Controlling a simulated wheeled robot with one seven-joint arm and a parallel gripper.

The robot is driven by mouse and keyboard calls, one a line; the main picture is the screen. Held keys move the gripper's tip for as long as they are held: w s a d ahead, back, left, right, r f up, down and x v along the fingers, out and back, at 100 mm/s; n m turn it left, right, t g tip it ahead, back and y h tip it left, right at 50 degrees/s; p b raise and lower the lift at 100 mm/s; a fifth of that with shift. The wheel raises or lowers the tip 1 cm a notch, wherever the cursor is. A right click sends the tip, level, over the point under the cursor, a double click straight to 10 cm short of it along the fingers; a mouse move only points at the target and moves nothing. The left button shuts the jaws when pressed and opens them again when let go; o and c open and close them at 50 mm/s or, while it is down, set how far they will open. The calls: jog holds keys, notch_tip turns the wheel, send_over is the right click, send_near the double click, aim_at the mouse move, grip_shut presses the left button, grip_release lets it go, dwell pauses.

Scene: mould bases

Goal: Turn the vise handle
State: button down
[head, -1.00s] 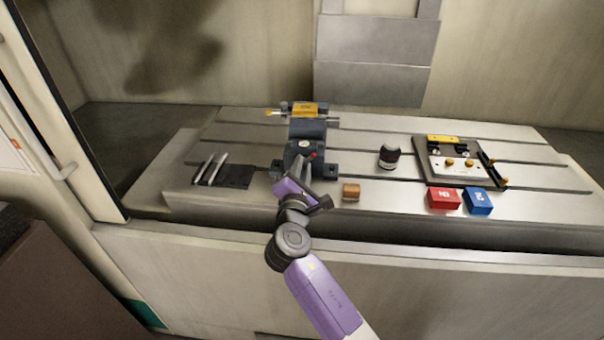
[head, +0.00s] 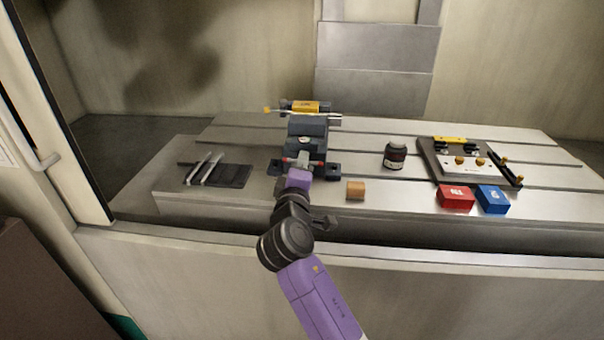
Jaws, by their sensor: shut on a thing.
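The dark grey vise (head: 307,132) stands on the slotted metal table, left of centre in the head view. Its handle (head: 290,160) shows at the vise's near face as a short bar lying roughly level, with red at its left end. My gripper (head: 302,168) is at the front of the vise, shut on the handle. My purple wrist and arm reach up to it from below. The fingertips are small and partly hidden by my wrist, so their exact contact is hard to see.
A dark plate with metal bars (head: 218,172) lies left of the vise. Right are a wooden block (head: 355,190), a dark jar (head: 395,155), red (head: 455,197) and blue (head: 492,199) boxes, and a fixture plate (head: 463,162). An open cabinet-like wall stands behind.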

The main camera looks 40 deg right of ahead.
jog(key=m+b, duration=0.1)
jog(key=m, duration=0.1)
jog(key=m+b, duration=0.2)
jog(key=shift+f+b, duration=0.3)
jog(key=shift+r+m+b, duration=0.15)
jog(key=shift+m+b, duration=0.9)
jog(key=shift+m, duration=0.55)
jog(key=shift+r, duration=0.1)
jog(key=c, duration=1.4)
grip_release()
jog(key=shift+o, duration=0.2)
jog(key=shift+a, duration=0.1)
jog(key=v, duration=0.7)
jog(key=shift+s+a, duration=0.25)
